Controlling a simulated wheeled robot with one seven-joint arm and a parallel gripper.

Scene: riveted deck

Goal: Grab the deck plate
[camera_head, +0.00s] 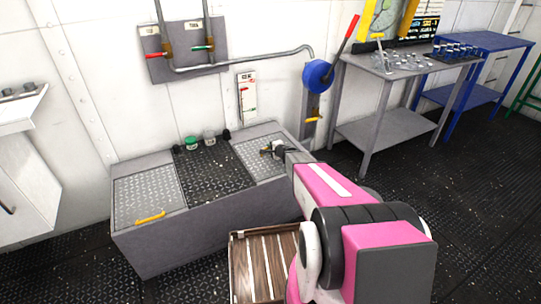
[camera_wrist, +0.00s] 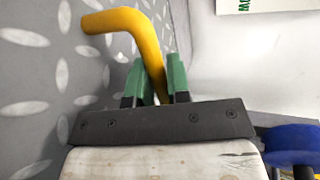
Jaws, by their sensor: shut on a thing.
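The right deck plate (camera_head: 250,158) is a pale grey sheet with raised diamond tread, lying on the right end of the grey box. Its tread also fills the left of the wrist view (camera_wrist: 35,95). A bent yellow handle (camera_wrist: 148,45) stands out from the plate. My gripper (camera_head: 270,150) is at this handle. In the wrist view its two green fingers (camera_wrist: 156,80) are shut on the handle, one on each side. A similar plate (camera_head: 146,192) with a yellow handle (camera_head: 150,217) lies on the left end of the box.
A dark treaded section (camera_head: 212,172) lies between the plates. A green-lidded jar (camera_head: 191,143) and other small containers stand along the box's back edge. A wooden slatted crate (camera_head: 236,268) is on the floor in front.

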